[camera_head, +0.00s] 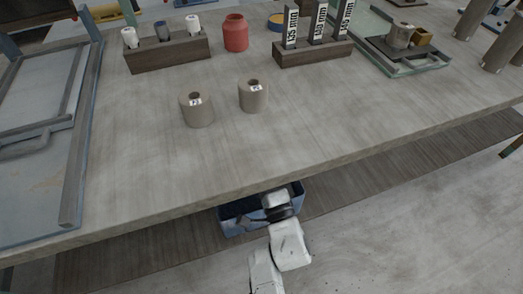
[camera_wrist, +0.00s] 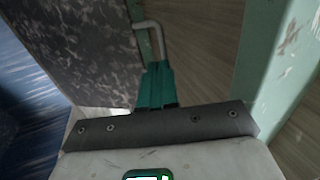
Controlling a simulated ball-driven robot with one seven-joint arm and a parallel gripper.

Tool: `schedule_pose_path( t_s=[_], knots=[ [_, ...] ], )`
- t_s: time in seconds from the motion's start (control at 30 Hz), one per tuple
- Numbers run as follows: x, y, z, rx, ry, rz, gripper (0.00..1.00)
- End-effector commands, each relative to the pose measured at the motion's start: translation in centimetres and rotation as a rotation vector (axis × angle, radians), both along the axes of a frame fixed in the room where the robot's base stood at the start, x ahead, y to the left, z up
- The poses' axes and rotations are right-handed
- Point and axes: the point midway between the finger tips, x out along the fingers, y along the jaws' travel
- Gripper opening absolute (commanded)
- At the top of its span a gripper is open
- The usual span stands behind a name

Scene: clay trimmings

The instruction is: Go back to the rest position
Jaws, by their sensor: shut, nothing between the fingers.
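My gripper (camera_wrist: 157,72) shows in the wrist view as two teal fingers close together, with nothing seen between them. A bent metal rod (camera_wrist: 150,28) shows just past the fingertips; I cannot tell what it belongs to. In the head view my white arm reaches from the bottom up to a blue bin (camera_head: 232,228) below the table's front edge. The wrist end is over or inside the bin, and the fingers are hard to make out there. A blue surface (camera_wrist: 25,125) at the left of the wrist view is probably the bin's wall.
The table (camera_head: 330,115) stands beyond the bin, its front edge close to my arm. On it are two beige pots (camera_head: 197,112) (camera_head: 252,98), a red jar (camera_head: 235,33), two wooden racks (camera_head: 165,54) (camera_head: 313,53) and a framed board (camera_head: 30,190). The floor (camera_head: 410,220) at lower right is clear.

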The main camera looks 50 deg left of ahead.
Motion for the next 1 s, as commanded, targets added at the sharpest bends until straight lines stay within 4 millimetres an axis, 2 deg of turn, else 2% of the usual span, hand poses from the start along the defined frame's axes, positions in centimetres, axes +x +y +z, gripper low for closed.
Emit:
schedule_pose_path(
  t_s=[0.2,0.4,0.7,0.87,0.97,1.0],
  knots=[
    [-1.3,-3.5,-1.1,-0.002,0.003,-0.003,0.00],
    [-2.3,-5.9,-2.0,0.000,0.002,-0.004,0.00],
    [-2.7,-6.8,-2.4,0.001,0.001,-0.001,0.00],
    [-2.7,-6.8,-2.4,0.001,0.001,-0.001,0.00],
    [-1.2,-8.1,-2.8,-0.045,-0.012,-0.074,0.00],
    [-0.2,-9.0,-3.1,-0.083,-0.021,-0.126,0.00]
  ],
)
